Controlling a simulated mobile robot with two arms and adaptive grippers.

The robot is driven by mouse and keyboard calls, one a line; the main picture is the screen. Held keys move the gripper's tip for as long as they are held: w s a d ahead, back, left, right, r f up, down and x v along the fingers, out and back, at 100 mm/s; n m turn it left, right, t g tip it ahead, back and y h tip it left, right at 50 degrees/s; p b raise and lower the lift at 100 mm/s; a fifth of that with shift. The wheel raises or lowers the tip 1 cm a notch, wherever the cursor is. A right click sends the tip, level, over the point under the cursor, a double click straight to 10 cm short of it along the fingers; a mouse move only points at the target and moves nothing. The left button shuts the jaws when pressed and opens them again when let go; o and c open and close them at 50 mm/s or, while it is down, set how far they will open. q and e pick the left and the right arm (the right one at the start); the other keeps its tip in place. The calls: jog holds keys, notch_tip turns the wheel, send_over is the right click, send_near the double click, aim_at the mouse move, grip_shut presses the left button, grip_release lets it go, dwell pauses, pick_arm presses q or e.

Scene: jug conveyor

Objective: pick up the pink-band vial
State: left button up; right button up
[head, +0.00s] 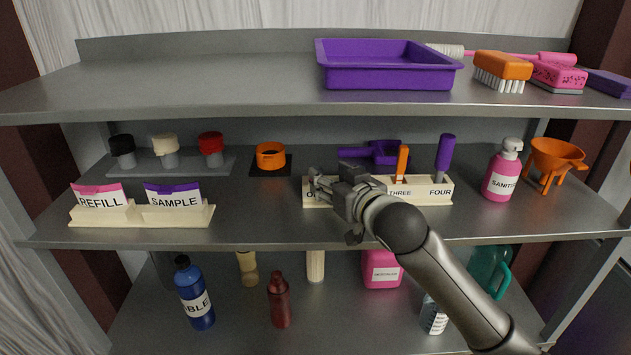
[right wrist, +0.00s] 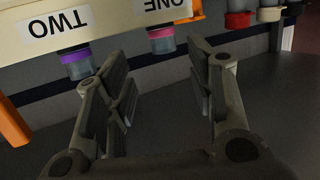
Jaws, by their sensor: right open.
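The pink-band vial (right wrist: 162,42) hangs upside down in the right wrist view, clear below a pink band, at the slot marked ONE of the cream rack (right wrist: 100,22). My right gripper (right wrist: 160,88) is open and empty, its fingers pointing toward the vial and apart from it. In the head view the same gripper (head: 330,188) is in front of the left part of the rack (head: 428,192) and hides slots ONE and TWO, so I cannot make out the vial there. My left gripper is not in view.
A purple-band vial (right wrist: 77,64) is close beside it at TWO. An orange item (head: 402,163) and a purple item (head: 444,158) stand at THREE and FOUR. A pink sanitizer bottle (head: 502,172) is right of the rack.

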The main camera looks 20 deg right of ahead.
jog(key=shift+w+a+f, duration=0.1)
jog(key=shift+w, duration=0.2)
jog(key=p+x, duration=0.1)
jog(key=x, duration=0.1)
jog(key=p+x, duration=0.1)
jog(key=x, duration=0.1)
jog(key=shift+w+a, duration=0.2)
jog(key=shift+a, duration=0.05)
jog(key=shift+w+f, duration=0.1)
jog(key=shift+w, duration=0.2)
jog(key=shift+c, duration=0.8)
jog(key=c, duration=0.8)
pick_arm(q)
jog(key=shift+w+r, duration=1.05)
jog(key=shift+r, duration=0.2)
